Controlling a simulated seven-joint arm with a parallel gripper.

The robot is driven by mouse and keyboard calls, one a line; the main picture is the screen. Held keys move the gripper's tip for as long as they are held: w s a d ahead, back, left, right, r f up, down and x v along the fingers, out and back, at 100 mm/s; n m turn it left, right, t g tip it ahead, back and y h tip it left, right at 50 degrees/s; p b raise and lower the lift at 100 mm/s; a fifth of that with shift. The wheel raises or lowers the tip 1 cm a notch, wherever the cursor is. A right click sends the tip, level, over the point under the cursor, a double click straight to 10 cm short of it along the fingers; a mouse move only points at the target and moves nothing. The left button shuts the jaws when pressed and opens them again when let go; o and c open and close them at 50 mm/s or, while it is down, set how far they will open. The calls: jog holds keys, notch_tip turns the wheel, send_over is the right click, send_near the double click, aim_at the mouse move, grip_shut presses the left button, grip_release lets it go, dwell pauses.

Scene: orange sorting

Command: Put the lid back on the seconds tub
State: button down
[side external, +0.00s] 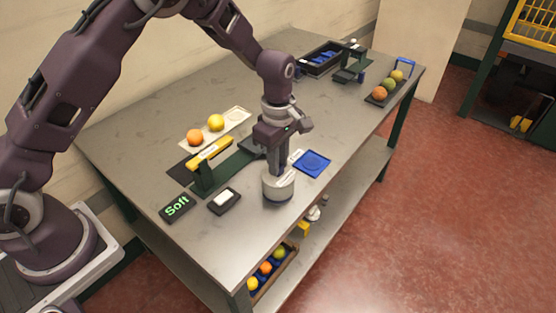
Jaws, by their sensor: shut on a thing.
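A round grey tub (278,192) stands near the front edge of the table, right of the small black box with a white top. My gripper (276,172) points straight down over the tub, with its fingertips at the tub's top. It is shut on the lid, which is small and mostly hidden by the fingers at this view. The lid is at the tub's rim; I cannot tell whether it is seated or slightly above it.
A blue square mat (313,163) lies just right of the tub. A green stand with a yellow top (209,152), a "Soft" display (177,206) and a black box (224,201) stand left.

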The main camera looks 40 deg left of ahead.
dwell(0.3)
jog(key=c, duration=1.2)
grip_release()
jog(key=shift+c, duration=0.2)
jog(key=shift+o, duration=0.3)
jog(key=o, duration=0.4)
jog(key=shift+o, duration=0.2)
jog(key=shift+r, duration=3.5)
